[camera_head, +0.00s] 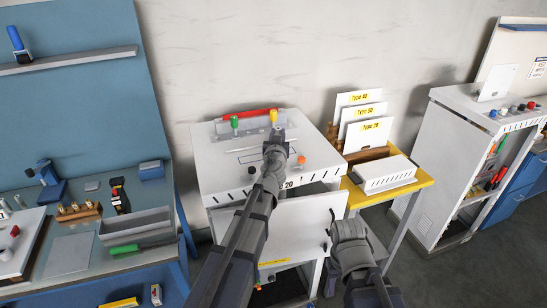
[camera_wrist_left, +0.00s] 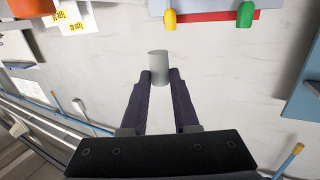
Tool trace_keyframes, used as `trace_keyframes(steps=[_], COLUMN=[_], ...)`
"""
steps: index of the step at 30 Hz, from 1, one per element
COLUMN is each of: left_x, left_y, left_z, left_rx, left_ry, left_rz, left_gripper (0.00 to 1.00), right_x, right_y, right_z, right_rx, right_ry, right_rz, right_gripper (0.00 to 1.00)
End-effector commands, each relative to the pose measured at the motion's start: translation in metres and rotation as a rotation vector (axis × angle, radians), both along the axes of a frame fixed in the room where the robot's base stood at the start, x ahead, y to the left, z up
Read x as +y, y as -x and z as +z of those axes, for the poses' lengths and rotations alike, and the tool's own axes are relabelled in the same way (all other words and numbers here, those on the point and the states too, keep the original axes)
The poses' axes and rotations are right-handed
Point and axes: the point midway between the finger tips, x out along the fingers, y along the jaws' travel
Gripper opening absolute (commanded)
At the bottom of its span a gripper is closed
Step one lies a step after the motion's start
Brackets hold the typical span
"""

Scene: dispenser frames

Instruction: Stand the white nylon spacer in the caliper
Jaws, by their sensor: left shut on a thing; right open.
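The white nylon spacer (camera_wrist_left: 158,66) shows in the left wrist view as a pale grey-white cylinder between my left fingertips (camera_wrist_left: 160,80). My left gripper is shut on it. In the head view my left gripper (camera_head: 274,142) is over the top of the white cabinet (camera_head: 212,168), near its back edge. The spacer is hard to make out there. My right gripper (camera_head: 335,226) is in front of the cabinet, by its white door panel; it is open, though its fingers are mostly hidden behind its wrist. I cannot make out the caliper with certainty.
Green (camera_head: 234,122) and yellow (camera_head: 273,117) knobs and a red bar (camera_head: 250,112) are at the cabinet's back. A yellow table (camera_head: 424,179) with type cards stands right. A blue workbench (camera_head: 150,270) with trays and tools stands left. The gap above the cabinet is free.

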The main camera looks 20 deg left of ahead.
Motion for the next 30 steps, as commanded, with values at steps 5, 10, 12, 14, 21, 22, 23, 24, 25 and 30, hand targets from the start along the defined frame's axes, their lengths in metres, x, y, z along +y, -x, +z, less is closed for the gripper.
trace_keyframes(steps=[5, 10, 12, 14, 21, 22, 23, 24, 25, 30], left_x=[0.0, 0.0, 0.0, 0.0, 0.0, 0.0, 0.0, 0.0, 0.0, 0.0], left_y=[0.0, 0.0, 0.0, 0.0, 0.0, 0.0, 0.0, 0.0, 0.0, 0.0], left_z=[-0.033, -0.055, -0.056, -0.055, -0.067, -0.071, -0.075, -0.081, -0.085, -0.094], left_rx=[0.0, 0.0, 0.0, 0.0, 0.0, 0.0, 0.0, 0.0, 0.0, 0.0], left_ry=[0.0, 0.0, 0.0, 0.0, 0.0, 0.0, 0.0, 0.0, 0.0, 0.0], left_rz=[0.0, 0.0, 0.0, 0.0, 0.0, 0.0, 0.0, 0.0, 0.0, 0.0], left_gripper=[0.0, 0.0, 0.0, 0.0, 0.0, 0.0, 0.0, 0.0, 0.0, 0.0], right_x=[0.0, 0.0, 0.0, 0.0, 0.0, 0.0, 0.0, 0.0, 0.0, 0.0], right_y=[0.0, 0.0, 0.0, 0.0, 0.0, 0.0, 0.0, 0.0, 0.0, 0.0], right_z=[-0.033, -0.055, -0.056, -0.055, -0.067, -0.071, -0.075, -0.081, -0.085, -0.093], right_rx=[0.0, 0.0, 0.0, 0.0, 0.0, 0.0, 0.0, 0.0, 0.0, 0.0], right_ry=[0.001, 0.002, 0.002, 0.002, 0.002, 0.002, 0.002, 0.002, 0.002, 0.002], right_rz=[0.006, 0.01, 0.01, 0.01, 0.01, 0.01, 0.01, 0.01, 0.01, 0.009], right_gripper=[0.5, 0.5, 0.5, 0.5, 0.5, 0.5, 0.5, 0.5, 0.5, 0.5])
